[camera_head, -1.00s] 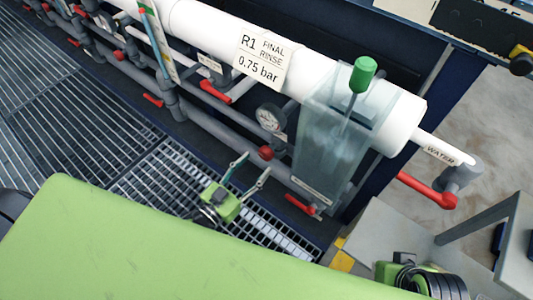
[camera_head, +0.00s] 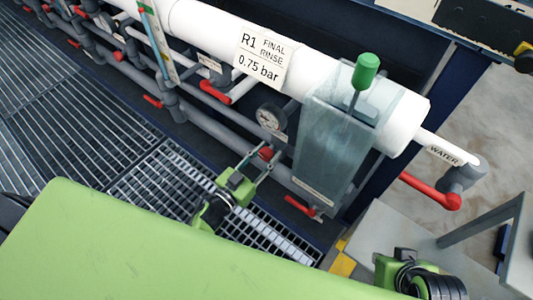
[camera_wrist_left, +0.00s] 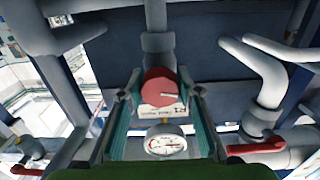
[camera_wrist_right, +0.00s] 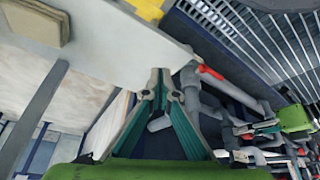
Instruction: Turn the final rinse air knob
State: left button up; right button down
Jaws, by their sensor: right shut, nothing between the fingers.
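The red air knob (camera_head: 266,153) is on the grey pipework below the final rinse gauge. In the left wrist view the knob (camera_wrist_left: 159,86) has a pale pointer line and a small R1 label (camera_wrist_left: 163,111) beside it. My left gripper (camera_head: 260,160) reaches the knob with its fingers apart. In the left wrist view the fingers (camera_wrist_left: 162,92) stand on either side of the knob; I cannot tell whether they touch it. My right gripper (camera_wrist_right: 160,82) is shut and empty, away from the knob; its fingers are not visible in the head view.
A pressure gauge (camera_head: 269,117) sits close to the knob. Red valve handles (camera_head: 300,206) line the lower pipe. A grating (camera_head: 180,180) covers the floor in front.

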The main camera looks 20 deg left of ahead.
pick_arm(q)
jog(key=shift+m, duration=0.3)
pick_arm(e)
jog(key=shift+s, duration=0.1)
pick_arm(q)
jog(key=m, duration=0.3)
jog(key=shift+m, duration=0.4)
jog(key=shift+a+m, duration=0.1)
jog(key=shift+m, duration=1.7)
jog(key=m, duration=0.2)
jog(key=shift+m, duration=0.3)
jog(key=shift+m+b, duration=0.35)
jog(key=shift+m, duration=1.25)
pick_arm(e)
jog(key=shift+w+a+r+t+y, duration=0.1)
jog(key=shift+w+a+r+t, duration=0.25)
jog(key=shift+w, duration=0.45)
jog(key=shift+w+a+r+t+y, duration=0.1)
jog(key=shift+w+a+r+t, duration=0.1)
jog(key=shift+w+t, duration=0.45)
jog(key=shift+w+a+r+t+y, duration=0.1)
jog(key=shift+w+a+r+t, duration=0.15)
jog(key=shift+w, duration=0.7)
